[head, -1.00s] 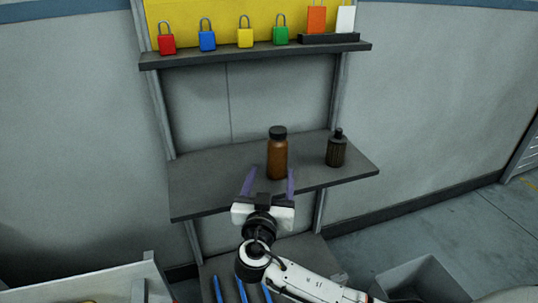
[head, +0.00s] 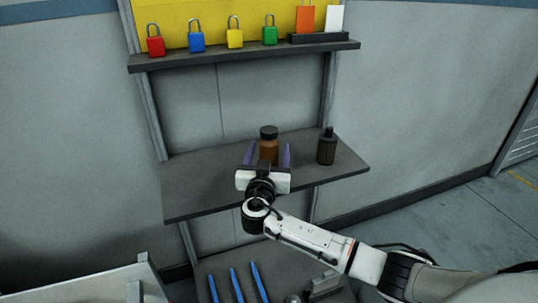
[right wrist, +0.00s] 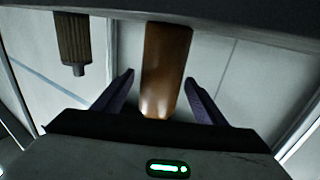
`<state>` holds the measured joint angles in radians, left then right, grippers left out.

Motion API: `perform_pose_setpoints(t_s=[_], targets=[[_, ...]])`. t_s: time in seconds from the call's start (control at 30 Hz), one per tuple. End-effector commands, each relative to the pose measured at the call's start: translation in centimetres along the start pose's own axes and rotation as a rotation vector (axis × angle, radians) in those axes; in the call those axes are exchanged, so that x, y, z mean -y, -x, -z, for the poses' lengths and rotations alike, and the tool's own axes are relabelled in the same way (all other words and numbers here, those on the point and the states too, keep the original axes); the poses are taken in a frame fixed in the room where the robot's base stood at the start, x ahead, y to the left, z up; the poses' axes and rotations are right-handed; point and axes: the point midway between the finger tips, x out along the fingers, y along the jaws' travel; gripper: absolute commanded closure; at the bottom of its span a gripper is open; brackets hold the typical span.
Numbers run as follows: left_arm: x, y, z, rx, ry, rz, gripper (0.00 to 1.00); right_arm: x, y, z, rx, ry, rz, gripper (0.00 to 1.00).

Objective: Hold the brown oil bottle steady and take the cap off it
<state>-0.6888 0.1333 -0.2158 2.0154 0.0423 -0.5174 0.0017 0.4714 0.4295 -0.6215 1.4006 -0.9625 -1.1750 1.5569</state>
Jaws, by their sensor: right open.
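The brown oil bottle (head: 268,152) stands upright on the middle grey shelf, with its black cap (head: 269,132) on top. My right gripper (head: 267,154) is open, its two purple fingers on either side of the bottle's body. In the right wrist view the brown bottle (right wrist: 165,65) shows between the open fingers (right wrist: 160,78), with a gap seen on both sides. Its cap is hidden there. The gripper's palm hides the lower part of the bottle in the head view. My left gripper is not in view.
A dark ribbed bottle (head: 327,147) with a narrow top stands to the right on the same shelf (head: 200,192). The upper shelf (head: 245,52) holds several coloured padlocks and cards. Blue sticks (head: 236,284) lie on a lower shelf. The middle shelf's left part is clear.

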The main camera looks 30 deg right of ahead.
Motion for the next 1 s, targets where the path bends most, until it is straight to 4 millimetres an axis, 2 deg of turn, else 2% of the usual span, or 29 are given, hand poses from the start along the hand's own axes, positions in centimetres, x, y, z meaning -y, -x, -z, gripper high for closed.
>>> perform_pose_setpoints(t_s=[0.07,0.3,0.4,0.67,0.77,1.0], targets=[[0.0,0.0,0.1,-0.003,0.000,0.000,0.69,0.0,0.0,0.0,0.000,0.000,0.000,0.35],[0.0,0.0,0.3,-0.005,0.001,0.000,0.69,0.0,0.1,0.0,0.000,0.000,0.000,0.76],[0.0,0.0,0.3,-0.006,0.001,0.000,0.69,0.0,0.0,0.1,-0.003,-0.001,0.000,0.90],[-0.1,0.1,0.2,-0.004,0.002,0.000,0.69,0.0,0.0,0.5,-0.003,-0.003,0.000,0.90],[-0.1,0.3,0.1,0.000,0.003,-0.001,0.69,0.0,0.0,1.8,-0.004,-0.006,0.000,0.90],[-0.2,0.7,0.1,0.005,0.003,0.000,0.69,0.1,0.0,6.7,-0.005,-0.007,0.000,0.90]])
